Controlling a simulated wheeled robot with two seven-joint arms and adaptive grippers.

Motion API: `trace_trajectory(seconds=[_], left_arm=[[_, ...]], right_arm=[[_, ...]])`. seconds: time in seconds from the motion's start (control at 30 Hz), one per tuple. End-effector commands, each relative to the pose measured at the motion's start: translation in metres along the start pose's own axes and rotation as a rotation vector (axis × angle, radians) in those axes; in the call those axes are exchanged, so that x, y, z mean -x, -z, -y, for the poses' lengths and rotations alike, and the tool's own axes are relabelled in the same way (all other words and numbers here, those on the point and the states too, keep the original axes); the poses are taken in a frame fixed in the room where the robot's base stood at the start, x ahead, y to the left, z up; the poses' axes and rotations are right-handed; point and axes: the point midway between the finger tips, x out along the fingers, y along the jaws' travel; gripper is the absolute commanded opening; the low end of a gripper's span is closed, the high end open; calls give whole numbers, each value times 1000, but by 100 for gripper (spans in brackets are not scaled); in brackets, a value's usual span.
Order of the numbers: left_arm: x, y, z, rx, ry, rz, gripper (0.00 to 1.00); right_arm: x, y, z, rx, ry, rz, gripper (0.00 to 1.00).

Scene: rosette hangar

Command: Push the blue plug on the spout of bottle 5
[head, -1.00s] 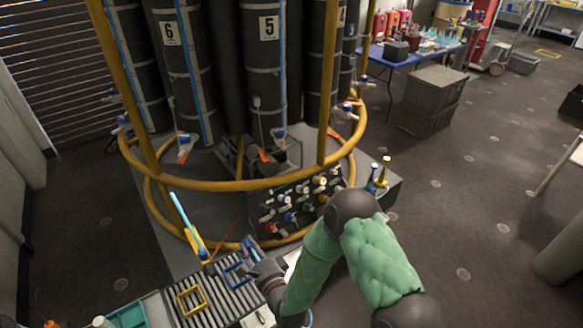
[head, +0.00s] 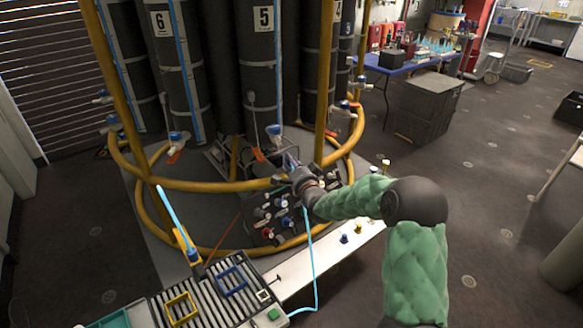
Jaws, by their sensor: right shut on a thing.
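Bottle 5 is a tall dark cylinder (head: 262,75) with a white "5" label near its top. Its spout (head: 273,130), with a white and blue end, shows low on its front above the yellow ring. My right gripper (head: 291,162) is just below and right of that spout, apart from it in the picture. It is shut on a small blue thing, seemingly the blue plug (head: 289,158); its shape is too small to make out. I cannot tell the depth gap to the spout. My left gripper is out of view.
A yellow frame (head: 215,186) rings the bottles; its uprights stand either side of bottle 5. A light-blue hose (head: 314,265) hangs in front. A slatted rack (head: 210,298) is at the lower left.

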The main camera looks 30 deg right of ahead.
Motion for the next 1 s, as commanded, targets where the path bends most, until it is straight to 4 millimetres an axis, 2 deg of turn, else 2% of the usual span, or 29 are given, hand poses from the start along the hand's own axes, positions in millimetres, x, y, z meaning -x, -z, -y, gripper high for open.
trace_trajectory(seconds=[0.47, 1.0], left_arm=[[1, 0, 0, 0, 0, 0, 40], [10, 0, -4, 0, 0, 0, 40]], right_arm=[[-4, 1, 1, 1, 1, 0, 0], [-45, 0, 1, 1, 1, 0, 0]])
